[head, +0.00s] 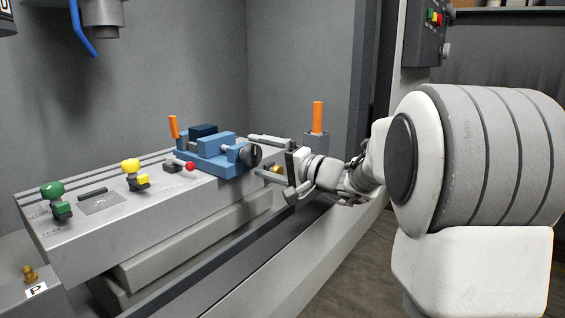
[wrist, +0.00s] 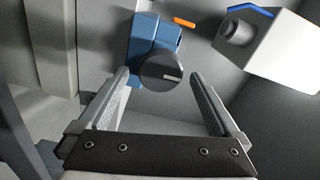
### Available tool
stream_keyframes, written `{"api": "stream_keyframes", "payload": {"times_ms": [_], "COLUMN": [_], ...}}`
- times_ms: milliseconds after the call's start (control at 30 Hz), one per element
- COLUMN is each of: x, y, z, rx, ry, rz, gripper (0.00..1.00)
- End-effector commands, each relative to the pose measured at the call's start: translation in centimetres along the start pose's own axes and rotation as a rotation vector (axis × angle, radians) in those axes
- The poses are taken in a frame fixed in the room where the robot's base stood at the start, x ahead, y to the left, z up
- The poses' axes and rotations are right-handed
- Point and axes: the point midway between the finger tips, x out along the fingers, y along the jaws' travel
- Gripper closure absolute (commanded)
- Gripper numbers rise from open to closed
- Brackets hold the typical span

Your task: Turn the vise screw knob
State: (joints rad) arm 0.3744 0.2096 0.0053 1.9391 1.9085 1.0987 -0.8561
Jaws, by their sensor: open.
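The blue vise (head: 210,155) sits on the grey slotted table, with its round dark screw knob (head: 250,155) at its right end. In the wrist view the knob (wrist: 163,72) shows as a dark disc with a light line on its face, in front of the blue vise body (wrist: 146,35). My gripper (head: 258,155) is open and empty, close to the knob on its right side. In the wrist view the fingers (wrist: 160,88) are spread wide, with the knob just beyond and roughly between their tips. I cannot tell whether they touch it.
Orange posts (head: 317,117) stand behind my gripper and at the vise's left. A red-tipped lever (head: 190,166), a yellow knob (head: 131,167) and a green knob (head: 52,191) are on the table's left part. A spindle (head: 101,18) with a blue hose hangs above.

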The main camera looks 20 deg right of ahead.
Motion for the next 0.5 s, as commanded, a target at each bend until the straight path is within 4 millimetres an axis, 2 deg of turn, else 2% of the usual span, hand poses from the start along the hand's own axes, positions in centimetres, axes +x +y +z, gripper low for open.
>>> {"api": "stream_keyframes", "payload": {"times_ms": [167,500], "x": [-2.8,-11.2], "y": [-0.2,-0.2], "z": [-0.1,-0.2], "rx": [0.0,0.0], "ry": [0.004,0.006], "rz": [0.001,0.001], "gripper": [0.01,0.01]}}
